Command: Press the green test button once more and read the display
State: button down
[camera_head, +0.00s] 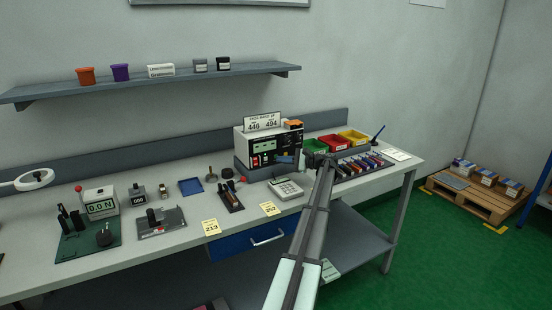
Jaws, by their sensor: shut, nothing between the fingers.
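The bench tester (241,147) is a white box with a black front panel near the back of the bench. Its small lit display (265,146) is pale green, and its reading is too small to make out. Small controls sit low on the panel's left, but I cannot tell which is the green test button.
A card (262,121) reading 446 and 494 stands on the tester. Red, green and yellow bins (353,137) stand right. A gauge (102,204) reading 0.0 N stands left. A shelf (160,80) hangs above.

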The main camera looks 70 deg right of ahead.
jog(key=shift+w+d, duration=0.1)
jog(key=shift+w, duration=0.05)
jog(key=shift+w+d, duration=0.15)
jog(key=shift+d, duration=0.05)
dwell(0.3)
jog(key=shift+w+d, duration=0.25)
dwell(1.1)
jog(key=shift+s+a, duration=0.55)
dwell(0.4)
jog(key=shift+s+a, duration=1.75)
jog(key=shift+a, duration=0.05)
